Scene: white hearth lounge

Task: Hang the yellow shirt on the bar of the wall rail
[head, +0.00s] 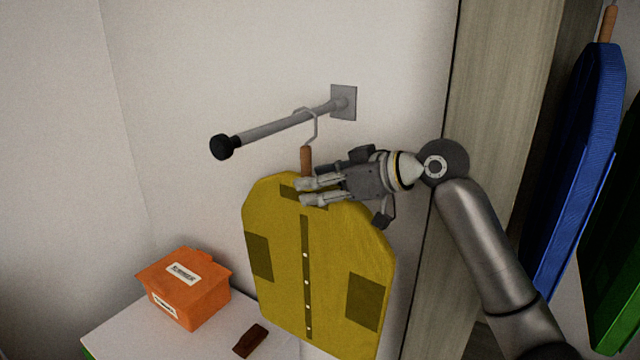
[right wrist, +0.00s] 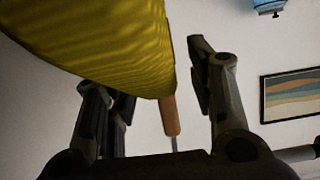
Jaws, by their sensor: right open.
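The yellow shirt (head: 340,255) hangs below the wall rail (head: 280,125), a grey bar with a black end cap fixed to the wall by a square plate. The shirt's wire hook passes over the bar, and its wooden neck (head: 306,160) stands below the hook. My right gripper (head: 308,192) is open at the shirt's collar, just below and beside the neck. In the right wrist view the yellow shirt (right wrist: 100,40) and the neck (right wrist: 170,115) show between the spread fingers, with no finger closed on the neck. My left gripper is not in view.
An orange box (head: 190,295) and a dark brown block (head: 250,341) sit on a white surface (head: 125,335) below the shirt. A wooden panel (head: 490,130) stands right of the rail, with a blue shirt (head: 580,160) and a green one (head: 615,235) beyond it.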

